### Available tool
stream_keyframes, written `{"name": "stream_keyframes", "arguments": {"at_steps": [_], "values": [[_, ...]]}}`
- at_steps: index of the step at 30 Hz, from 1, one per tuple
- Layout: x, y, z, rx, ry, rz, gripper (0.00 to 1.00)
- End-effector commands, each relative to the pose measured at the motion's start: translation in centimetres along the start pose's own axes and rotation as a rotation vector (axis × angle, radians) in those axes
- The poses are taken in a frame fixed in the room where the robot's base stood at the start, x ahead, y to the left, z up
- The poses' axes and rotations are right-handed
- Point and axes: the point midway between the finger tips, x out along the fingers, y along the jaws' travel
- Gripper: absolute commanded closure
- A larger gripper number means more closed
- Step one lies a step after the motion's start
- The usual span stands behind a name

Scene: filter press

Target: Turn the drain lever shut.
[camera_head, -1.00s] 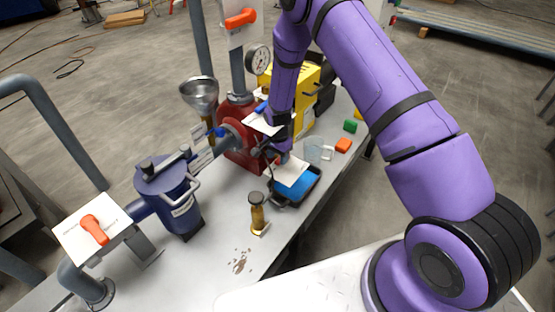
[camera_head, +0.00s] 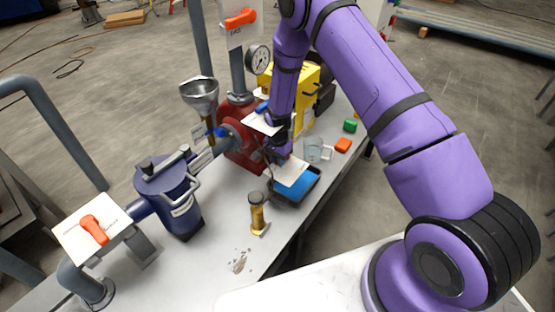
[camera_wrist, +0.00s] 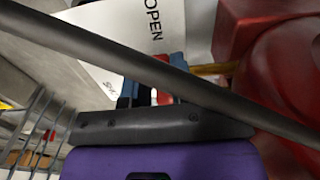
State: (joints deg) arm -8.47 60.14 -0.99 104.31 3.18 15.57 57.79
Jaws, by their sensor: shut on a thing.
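My gripper (camera_head: 277,158) is low at the front of the red pump-like body (camera_head: 239,161), above a white label plate (camera_head: 293,171). In the wrist view, my gripper (camera_wrist: 153,92) is shut on a small red piece, the drain lever (camera_wrist: 163,97), between its blue-tipped fingers. The label plate (camera_wrist: 104,52) beside it reads OPEN, with a smaller word near its lower edge that is hard to read. A dark bar crosses in front of the fingers and hides part of them. In the head view my arm hides most of the lever, so its angle is unclear.
A black tray with blue inside (camera_head: 299,190) sits below the plate. A glass mug (camera_head: 315,150), a brass-coloured cylinder (camera_head: 257,214) and a blue vessel (camera_head: 171,195) stand on the bench. Other orange levers are at the left (camera_head: 94,229) and top (camera_head: 240,18).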

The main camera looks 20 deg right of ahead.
Motion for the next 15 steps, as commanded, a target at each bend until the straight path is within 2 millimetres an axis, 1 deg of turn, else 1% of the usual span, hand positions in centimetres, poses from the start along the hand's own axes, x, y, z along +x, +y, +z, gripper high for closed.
{"name": "stream_keyframes", "arguments": {"at_steps": [8,15], "values": [[0.0,0.8,0.0,-0.135,-0.001,0.001,1.00],[0.0,1.9,-0.3,-0.344,-0.001,0.000,1.00]]}}
